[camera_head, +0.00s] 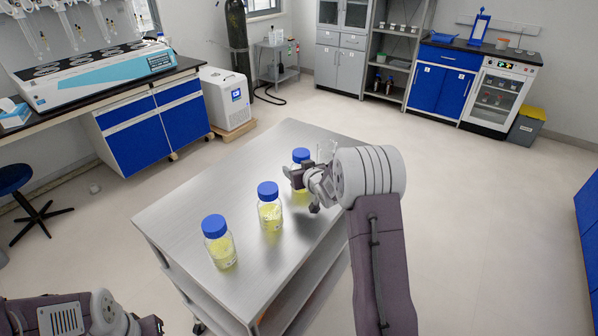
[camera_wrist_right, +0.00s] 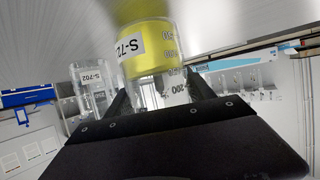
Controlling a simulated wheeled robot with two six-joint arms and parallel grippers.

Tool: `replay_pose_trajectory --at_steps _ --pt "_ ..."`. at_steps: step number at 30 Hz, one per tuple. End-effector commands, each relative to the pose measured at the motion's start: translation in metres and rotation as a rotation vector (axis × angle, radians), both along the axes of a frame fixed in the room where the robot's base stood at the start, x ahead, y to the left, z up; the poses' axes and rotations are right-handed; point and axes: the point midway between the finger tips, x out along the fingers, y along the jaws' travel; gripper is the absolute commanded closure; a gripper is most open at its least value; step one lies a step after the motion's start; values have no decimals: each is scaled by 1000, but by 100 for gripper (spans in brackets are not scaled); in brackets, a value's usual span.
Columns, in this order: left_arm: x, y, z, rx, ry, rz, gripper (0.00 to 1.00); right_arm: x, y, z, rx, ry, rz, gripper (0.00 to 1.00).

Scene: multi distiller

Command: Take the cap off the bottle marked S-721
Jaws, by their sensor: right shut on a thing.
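Three clear bottles with blue caps and yellow liquid are in the head view: a near one (camera_head: 219,246), a middle one (camera_head: 270,209) and a far one (camera_head: 301,156). My right gripper (camera_head: 296,178) is shut on the far bottle, partly hiding it; its blue cap is on. In the right wrist view the held bottle (camera_wrist_right: 150,60) appears between the fingers, its label starting "S-72", last character unclear.
Cabinets (camera_head: 440,85) line the far wall. Open floor surrounds the cart.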

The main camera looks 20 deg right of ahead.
Motion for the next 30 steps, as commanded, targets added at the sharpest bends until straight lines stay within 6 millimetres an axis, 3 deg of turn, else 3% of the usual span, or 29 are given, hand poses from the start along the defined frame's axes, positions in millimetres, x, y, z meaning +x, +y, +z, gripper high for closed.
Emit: replay_pose_trajectory --at_steps 7,15,21,30 --pt "0 0 19 0 0 0 64 1 0 65 -5 -12 1 100" --pt "0 0 57 0 0 0 64 1 0 149 -4 -7 1 100" --pt "0 0 71 0 0 0 64 1 0 174 -2 -5 0 100" --pt "0 0 70 0 0 0 64 1 0 175 -1 -5 0 100"
